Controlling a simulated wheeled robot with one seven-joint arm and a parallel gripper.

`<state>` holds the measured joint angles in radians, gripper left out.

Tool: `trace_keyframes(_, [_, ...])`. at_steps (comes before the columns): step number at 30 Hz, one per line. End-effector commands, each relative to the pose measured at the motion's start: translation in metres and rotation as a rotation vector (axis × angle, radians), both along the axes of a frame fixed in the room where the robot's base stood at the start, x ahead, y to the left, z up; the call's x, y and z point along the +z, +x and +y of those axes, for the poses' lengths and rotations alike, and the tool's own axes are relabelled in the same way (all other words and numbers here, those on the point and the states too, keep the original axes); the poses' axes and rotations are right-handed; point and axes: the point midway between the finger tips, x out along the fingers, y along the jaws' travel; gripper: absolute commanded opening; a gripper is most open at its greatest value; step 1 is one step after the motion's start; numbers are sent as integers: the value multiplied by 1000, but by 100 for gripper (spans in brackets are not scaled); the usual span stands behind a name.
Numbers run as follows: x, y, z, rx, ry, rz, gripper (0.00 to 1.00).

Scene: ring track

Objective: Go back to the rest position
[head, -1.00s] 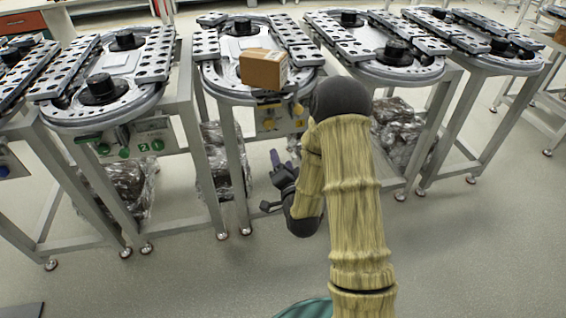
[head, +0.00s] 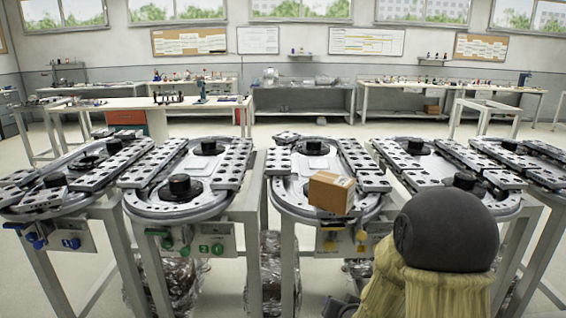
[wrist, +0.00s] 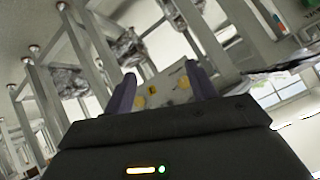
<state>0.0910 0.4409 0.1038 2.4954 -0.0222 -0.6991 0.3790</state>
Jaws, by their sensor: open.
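My gripper shows in the wrist view (wrist: 165,92) with its two purple-grey fingers spread apart and nothing between them. Behind the gap is a panel with yellow knobs (wrist: 152,90), under a ring track. In the head view my arm rises at the lower right in front of the tracks, and the gripper is mostly hidden low behind it. A brown cardboard box (head: 331,192) sits on the front end of the middle ring track (head: 290,200), apart from my gripper.
Several ring tracks on metal stands form a row, including one with green knobs (head: 182,208) left of the middle. Wrapped bundles (head: 268,275) lie beneath them. Workbenches (head: 305,101) line the back wall. Open floor (head: 235,130) lies between the row and the benches.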

Motion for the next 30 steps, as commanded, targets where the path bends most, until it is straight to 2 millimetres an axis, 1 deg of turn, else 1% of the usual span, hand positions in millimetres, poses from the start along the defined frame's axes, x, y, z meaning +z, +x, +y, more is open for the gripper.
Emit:
trace_keyframes(1, [4, -10, 0, 20, -30, 44, 57])
trace_keyframes(5, [9, -38, -2, 74, -103, 177, 57])
trace_keyframes(12, [20, -99, -5, 183, -200, 411, 57])
trace_keyframes(18, [30, -141, -7, 255, -237, 551, 57])
trace_keyframes(24, [39, -177, -8, 321, -256, 663, 57])
trace_keyframes(25, [49, -176, -8, 318, -256, 662, 57])
trace_keyframes(30, [74, -175, -8, 316, -254, 660, 57])
